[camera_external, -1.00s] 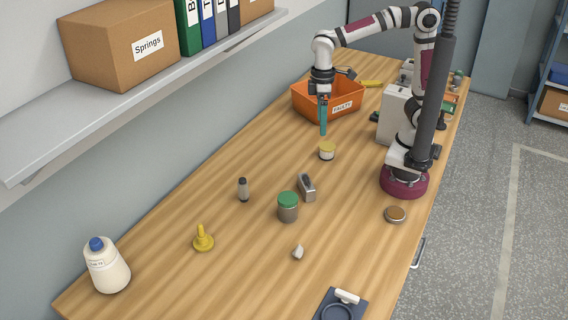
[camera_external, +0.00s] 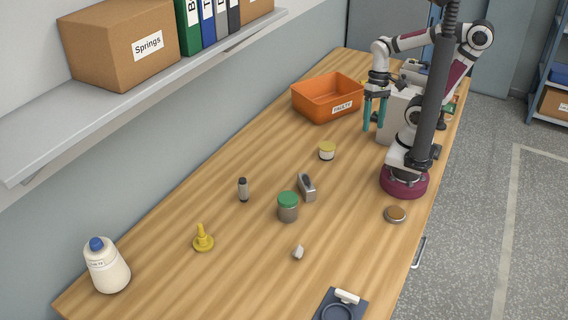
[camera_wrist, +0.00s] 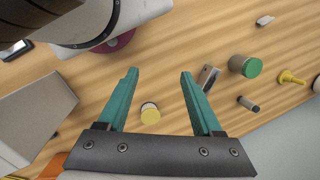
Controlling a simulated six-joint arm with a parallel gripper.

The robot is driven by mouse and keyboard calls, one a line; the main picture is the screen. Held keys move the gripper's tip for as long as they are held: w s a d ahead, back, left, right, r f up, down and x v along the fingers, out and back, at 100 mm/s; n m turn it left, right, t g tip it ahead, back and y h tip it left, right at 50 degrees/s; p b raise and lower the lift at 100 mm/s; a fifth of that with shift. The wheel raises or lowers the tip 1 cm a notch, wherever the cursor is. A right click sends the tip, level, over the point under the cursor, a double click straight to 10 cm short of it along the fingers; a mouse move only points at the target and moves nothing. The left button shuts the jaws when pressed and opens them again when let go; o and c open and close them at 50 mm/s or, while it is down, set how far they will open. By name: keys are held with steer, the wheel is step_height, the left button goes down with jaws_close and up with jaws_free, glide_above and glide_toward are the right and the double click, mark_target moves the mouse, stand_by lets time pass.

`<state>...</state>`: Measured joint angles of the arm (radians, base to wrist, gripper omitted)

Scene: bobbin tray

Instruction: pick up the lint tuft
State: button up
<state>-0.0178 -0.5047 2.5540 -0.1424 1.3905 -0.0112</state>
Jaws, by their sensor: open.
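The lint tuft (camera_external: 298,252) is a small pale grey lump, lying on the wooden bench near the front of the external view. It also shows as a whitish lump in the wrist view (camera_wrist: 265,20), at the upper right. My gripper (camera_external: 374,128) has two teal fingers. It is open and empty, above the bench between the orange bin and the grey box, far from the tuft.
The orange bin (camera_external: 322,117) and grey box (camera_external: 394,113) flank my gripper. Bare wood surrounds the tuft.

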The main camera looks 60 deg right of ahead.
mark_target(301, 246)
steer(key=w+a+f+m+g+y, duration=0.15)
steer(key=a+m+g+y, duration=0.65)
steer(key=a, duration=1.9)
steer(key=w+a+f+m+t+y, duration=0.1)
steer(key=f+t, duration=0.2)
steer(key=f, duration=0.2)
steer(key=w+a+f+m+t+y, duration=0.1)
steer(key=a+f+m+t, duration=0.1)
steer(key=f, duration=0.4)
steer(key=w+a+f+m+t+y, duration=0.1)
steer(key=f+m+t, duration=0.1)
steer(key=f+t, duration=0.2)
steer(key=shift+a+f, duration=0.2)
steer(key=shift+f, duration=0.95)
steer(key=shift+t, duration=0.3)
steer(key=x, duration=0.7)
steer(key=shift+w+a+f, duration=0.15)
steer(key=shift+f, duration=0.2)
jaws_close()
